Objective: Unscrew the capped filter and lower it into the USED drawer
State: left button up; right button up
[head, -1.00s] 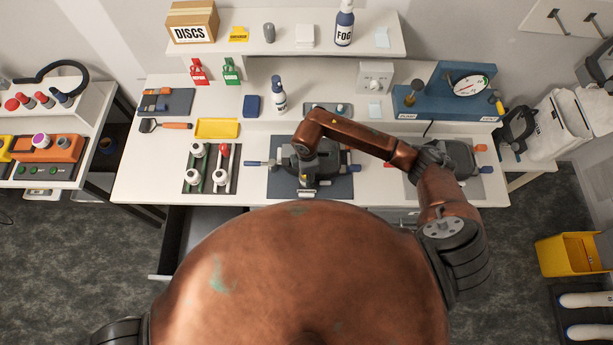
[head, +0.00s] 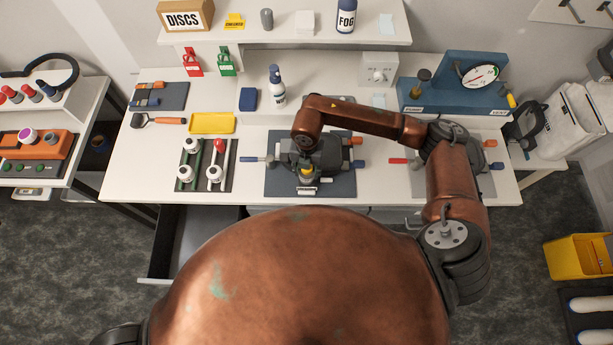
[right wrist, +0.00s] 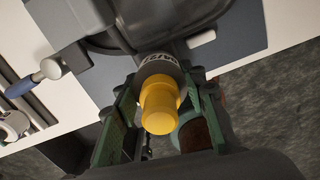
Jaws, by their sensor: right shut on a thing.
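In the head view my right gripper (head: 307,176) is at the front of that device, partly hidden by my arm. An open drawer (head: 208,235) is below the bench at left; its label is not readable. My left gripper is out of view.
A dark rack (head: 206,165) with white-capped pieces stands left of the device. A blue-handled lever (head: 252,159) sticks out between them. A second device, partly behind my right arm, is on a grey mat (head: 480,183). A yellow tray (head: 213,123) lies farther back.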

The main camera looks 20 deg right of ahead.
jog(key=n+b, duration=0.3)
jog(key=n, duration=0.1)
jog(key=n+b, duration=0.3)
jog(key=n, duration=0.1)
jog(key=n+b, duration=0.3)
jog(key=n, duration=0.1)
jog(key=shift+f, duration=0.25)
jog(key=shift+r+n+b, duration=0.2)
jog(key=shift+n+b, duration=0.35)
jog(key=shift+n, duration=0.55)
jog(key=shift+r, duration=0.15)
jog(key=o, duration=1.4)
jog(key=shift+c, duration=0.2)
